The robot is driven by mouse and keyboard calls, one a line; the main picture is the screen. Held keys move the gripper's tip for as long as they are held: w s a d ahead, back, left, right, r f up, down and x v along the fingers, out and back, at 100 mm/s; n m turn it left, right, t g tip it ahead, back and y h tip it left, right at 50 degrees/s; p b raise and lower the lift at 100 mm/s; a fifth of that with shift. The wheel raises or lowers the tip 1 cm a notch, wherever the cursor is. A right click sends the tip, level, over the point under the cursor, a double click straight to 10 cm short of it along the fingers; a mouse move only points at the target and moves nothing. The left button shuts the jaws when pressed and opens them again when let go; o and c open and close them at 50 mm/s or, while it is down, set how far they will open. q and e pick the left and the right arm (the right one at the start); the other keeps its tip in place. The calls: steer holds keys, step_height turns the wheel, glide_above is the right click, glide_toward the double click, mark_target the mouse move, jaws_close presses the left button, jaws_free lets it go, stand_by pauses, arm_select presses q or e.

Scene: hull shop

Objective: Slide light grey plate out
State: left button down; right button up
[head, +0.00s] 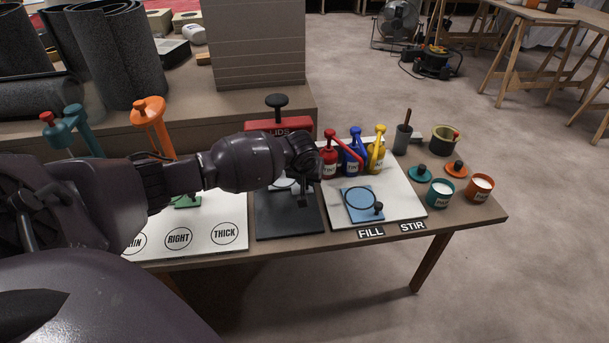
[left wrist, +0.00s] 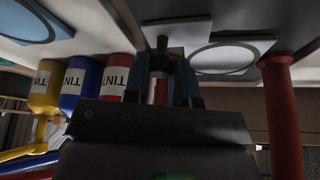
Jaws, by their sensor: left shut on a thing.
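The light grey plate (head: 284,184) lies at the dark base of the red lids press (head: 278,125), mostly hidden behind my left arm in the head view. The left wrist view shows the plate (left wrist: 196,31) with its ringed round disc and a small dark knob at its edge. My left gripper (head: 303,198) is at that knob, its fingers (left wrist: 162,68) closed around it. The dark grey base (head: 288,222) in front of the plate is bare. My right gripper is not in view.
To the right, a white board holds red, blue and yellow tint bottles (head: 353,152) and a blue plate (head: 361,205) with a knob. Teal (head: 440,195) and orange (head: 480,188) pots stand farther right. A red post (left wrist: 285,120) is close beside the gripper.

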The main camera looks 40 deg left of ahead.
arm_select(q)
steer(key=s+d+p, duration=0.2)
steer(key=d, duration=0.1)
steer(key=s+d+p, duration=0.2)
steer(key=p, duration=0.1)
steer(key=s+d+p, duration=0.2)
steer(key=s+d, duration=0.1)
steer(key=shift+s+d+r, duration=0.1)
steer(key=shift+d+r, duration=0.2)
steer(key=shift+s+d+f+p, duration=0.15)
steer(key=shift+s+d+p, duration=0.05)
steer(key=shift+s+p, duration=0.1)
steer(key=shift+s+d+f, duration=0.1)
steer(key=shift+d+f, duration=0.05)
steer(key=shift+f, duration=0.2)
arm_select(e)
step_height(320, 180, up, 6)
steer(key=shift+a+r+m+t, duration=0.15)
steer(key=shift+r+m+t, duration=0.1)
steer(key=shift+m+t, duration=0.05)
arm_select(q)
steer(key=c, duration=1.1)
jaws_free()
steer(key=shift+s+d, duration=0.1)
steer(key=shift+o, duration=0.8)
steer(key=shift+r, duration=0.1)
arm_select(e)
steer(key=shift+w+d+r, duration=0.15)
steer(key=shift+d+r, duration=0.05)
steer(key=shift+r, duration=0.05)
